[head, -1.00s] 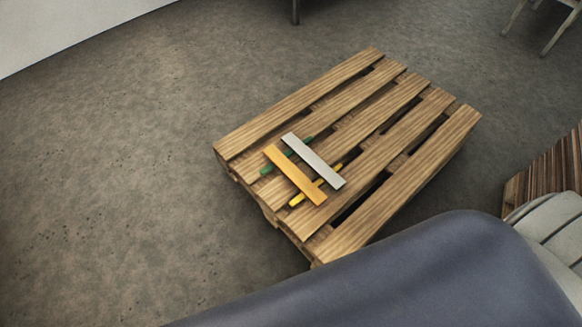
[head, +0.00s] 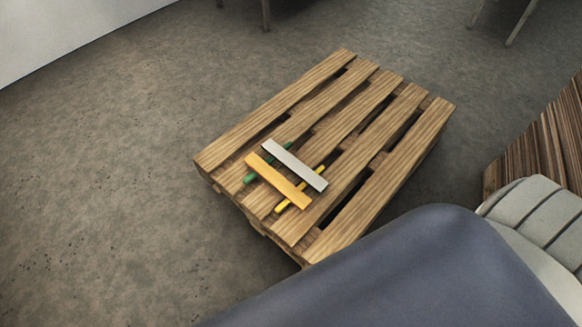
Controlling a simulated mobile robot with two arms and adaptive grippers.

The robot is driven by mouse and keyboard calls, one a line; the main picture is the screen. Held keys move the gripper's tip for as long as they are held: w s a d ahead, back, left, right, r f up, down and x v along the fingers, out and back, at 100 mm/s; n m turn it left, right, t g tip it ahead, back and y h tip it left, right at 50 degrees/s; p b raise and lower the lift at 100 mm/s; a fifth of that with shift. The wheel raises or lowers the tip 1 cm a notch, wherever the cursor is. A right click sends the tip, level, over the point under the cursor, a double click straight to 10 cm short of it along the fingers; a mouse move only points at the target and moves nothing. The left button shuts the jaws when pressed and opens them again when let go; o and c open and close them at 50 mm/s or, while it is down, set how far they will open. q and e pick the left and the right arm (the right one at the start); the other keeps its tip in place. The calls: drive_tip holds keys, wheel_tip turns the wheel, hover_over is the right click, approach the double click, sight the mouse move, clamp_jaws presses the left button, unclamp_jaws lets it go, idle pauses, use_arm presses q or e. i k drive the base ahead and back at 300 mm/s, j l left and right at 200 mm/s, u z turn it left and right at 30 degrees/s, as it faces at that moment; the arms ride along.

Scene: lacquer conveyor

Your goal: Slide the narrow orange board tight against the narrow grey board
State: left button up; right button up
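The narrow orange board (head: 278,182) and the narrow grey board (head: 295,165) lie side by side on a wooden pallet, roughly parallel, with a gap between them. Both lie across a green stick (head: 249,179) near their upper left ends and a yellow stick (head: 282,207) near their lower right ends. The orange board is on the lower left side, the grey on the upper right. Neither of my grippers shows in the head view.
The slatted pallet (head: 372,172) stands on a bare concrete floor (head: 100,190) with free room to its left. A striped wooden block (head: 540,140) is at the right edge. Furniture legs (head: 265,15) show at the top.

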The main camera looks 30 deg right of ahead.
sight(286, 188)
drive_tip(key=i+j, duration=0.25)
drive_tip(key=i+j+z, duration=0.5)
drive_tip(key=j, duration=0.2)
drive_tip(key=i+j+z, duration=0.2)
drive_tip(key=i+j, duration=0.1)
drive_tip(key=j, duration=0.1)
